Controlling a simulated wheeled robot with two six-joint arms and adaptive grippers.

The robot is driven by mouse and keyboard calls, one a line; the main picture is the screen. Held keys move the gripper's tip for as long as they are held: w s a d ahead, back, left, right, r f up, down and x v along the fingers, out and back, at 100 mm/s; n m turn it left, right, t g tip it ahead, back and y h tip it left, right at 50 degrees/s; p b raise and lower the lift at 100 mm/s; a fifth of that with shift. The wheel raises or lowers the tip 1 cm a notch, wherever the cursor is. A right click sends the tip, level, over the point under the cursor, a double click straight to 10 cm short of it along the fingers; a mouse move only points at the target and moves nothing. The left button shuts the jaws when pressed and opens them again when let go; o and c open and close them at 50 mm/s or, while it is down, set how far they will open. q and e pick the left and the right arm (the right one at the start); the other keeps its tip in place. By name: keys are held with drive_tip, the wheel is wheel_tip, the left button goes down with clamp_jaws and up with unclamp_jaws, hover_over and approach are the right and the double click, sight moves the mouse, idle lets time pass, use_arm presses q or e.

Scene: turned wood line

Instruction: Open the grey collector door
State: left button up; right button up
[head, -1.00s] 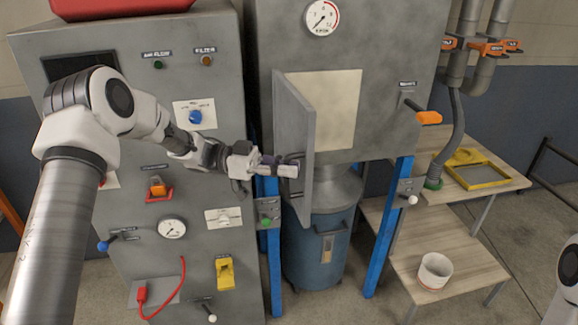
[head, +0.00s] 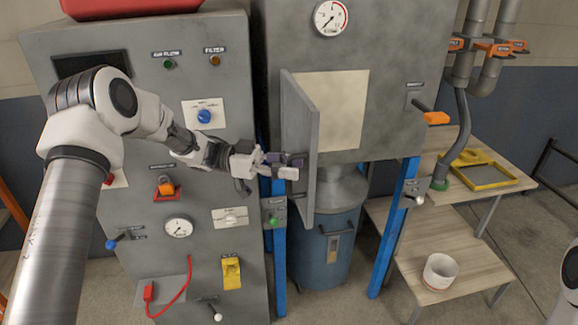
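The grey collector door (head: 299,150) stands swung wide open on the left side of the grey collector cabinet (head: 400,135), seen nearly edge-on. The pale opening or panel (head: 337,110) behind it is exposed. My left gripper (head: 274,165) is at the door's outer face, by the dark handle (head: 293,160). Its fingers look spread, with one finger higher and the other lower, near the handle; I cannot tell whether they still touch it. My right gripper is out of view; only a bit of my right arm shows at the right edge.
A grey control cabinet (head: 130,270) with switches, a dial and a red cable stands at left, close behind my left arm. A blue drum (head: 322,245) stands under the collector.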

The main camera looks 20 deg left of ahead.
use_arm(q)
drive_tip(key=s+a, duration=0.2)
drive_tip(key=a, duration=1)
drive_tip(key=shift+d, duration=0.1)
